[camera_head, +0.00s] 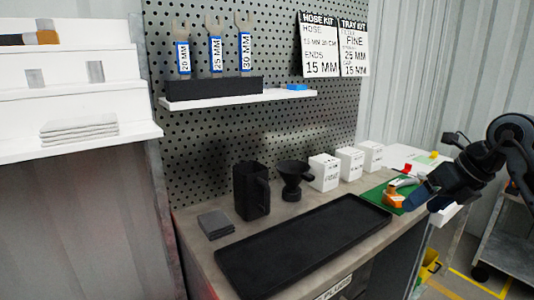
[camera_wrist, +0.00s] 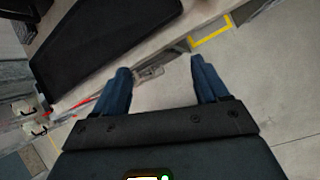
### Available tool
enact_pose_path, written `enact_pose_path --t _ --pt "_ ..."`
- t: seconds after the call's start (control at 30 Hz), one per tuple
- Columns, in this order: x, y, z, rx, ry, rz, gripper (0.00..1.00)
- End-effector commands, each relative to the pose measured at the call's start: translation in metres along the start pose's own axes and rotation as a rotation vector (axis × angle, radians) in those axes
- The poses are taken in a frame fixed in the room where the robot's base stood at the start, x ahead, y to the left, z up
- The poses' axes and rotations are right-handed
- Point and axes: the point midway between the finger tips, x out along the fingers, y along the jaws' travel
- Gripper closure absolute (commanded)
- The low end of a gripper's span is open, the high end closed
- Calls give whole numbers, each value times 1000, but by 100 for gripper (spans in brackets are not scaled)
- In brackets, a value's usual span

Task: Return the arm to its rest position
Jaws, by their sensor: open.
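My gripper (camera_head: 422,197) is at the right of the head view, on the end of my dark arm, which comes in from the right edge. It hangs at the right end of the bench, near a green mat (camera_head: 375,196). In the wrist view my gripper (camera_wrist: 160,72) shows two blue fingers spread apart with nothing between them. Beyond them are the bench's front edge and the grey floor.
A black tray (camera_head: 300,248) lies along the bench front. A black jug (camera_head: 250,190), a black funnel (camera_head: 292,178) and white boxes (camera_head: 324,172) stand behind it. An orange part (camera_head: 392,196) is on the mat. A trolley (camera_head: 508,252) stands at right.

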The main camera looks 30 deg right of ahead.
Motion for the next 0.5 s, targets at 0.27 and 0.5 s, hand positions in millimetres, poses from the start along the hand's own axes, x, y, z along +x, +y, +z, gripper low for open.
enact_pose_path --t 0.27,0.5 --pt "32 117 1 -43 -93 381 26" --pt "22 269 -21 16 -214 945 26"
